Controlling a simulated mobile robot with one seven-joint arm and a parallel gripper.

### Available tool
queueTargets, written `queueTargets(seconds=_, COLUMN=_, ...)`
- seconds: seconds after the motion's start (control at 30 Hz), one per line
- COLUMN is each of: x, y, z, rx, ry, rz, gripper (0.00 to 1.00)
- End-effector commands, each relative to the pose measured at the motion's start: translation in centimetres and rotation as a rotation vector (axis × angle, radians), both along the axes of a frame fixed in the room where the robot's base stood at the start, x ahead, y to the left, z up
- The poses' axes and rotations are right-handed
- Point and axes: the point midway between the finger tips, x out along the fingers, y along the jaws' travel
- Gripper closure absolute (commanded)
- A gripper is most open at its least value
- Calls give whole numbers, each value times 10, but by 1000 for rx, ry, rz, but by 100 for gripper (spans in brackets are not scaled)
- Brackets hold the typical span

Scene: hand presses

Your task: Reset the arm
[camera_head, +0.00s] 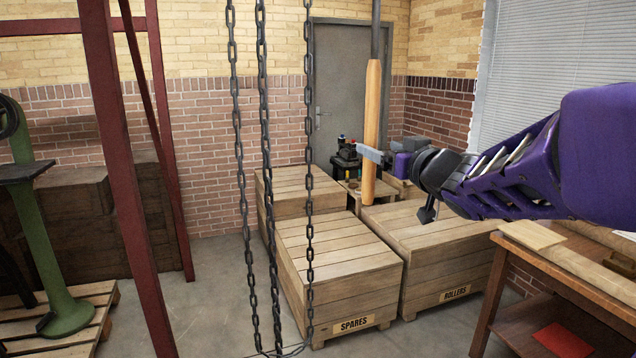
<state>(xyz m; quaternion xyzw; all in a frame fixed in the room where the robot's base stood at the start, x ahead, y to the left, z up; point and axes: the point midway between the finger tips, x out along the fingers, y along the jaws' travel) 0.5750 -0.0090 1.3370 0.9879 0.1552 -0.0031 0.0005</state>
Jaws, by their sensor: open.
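My purple arm reaches in from the right and ends in my gripper (374,155) near the picture's middle. The gripper is open, and a grey finger overlaps the light wooden handle (371,105). I cannot tell whether it touches the handle or whether the handle is between the fingers. The handle is nearly upright, at the lower end of a dark rod (376,30) that runs out of the top of the picture.
Wooden crates marked SPARES (335,250) and ROLLERS (430,235) stand below. Dark chains (265,150) hang left of the handle. A red steel frame (120,180) and green stand (50,250) are at left. A wooden table (590,263) is at lower right.

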Motion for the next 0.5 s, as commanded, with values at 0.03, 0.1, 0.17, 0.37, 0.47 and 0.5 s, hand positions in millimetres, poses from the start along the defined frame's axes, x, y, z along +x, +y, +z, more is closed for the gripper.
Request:
queueTargets(seconds=0.03, x=-10, y=-5, z=6, rx=3, ry=-10, rz=-4, gripper=20)
queueTargets(seconds=0.1, x=-19, y=-8, z=7, rx=5, ry=-11, rz=-5, gripper=20)
queueTargets(seconds=0.17, x=-26, y=-11, z=7, rx=3, ry=-10, rz=-6, gripper=20)
queueTargets(seconds=0.37, x=-32, y=-13, z=6, rx=2, ry=-11, rz=-5, gripper=20)
queueTargets(seconds=0.47, x=-32, y=-13, z=6, rx=3, ry=-12, rz=-6, gripper=20)
queueTargets(seconds=0.5, x=-32, y=-13, z=6, rx=3, ry=-12, rz=-6, gripper=20)
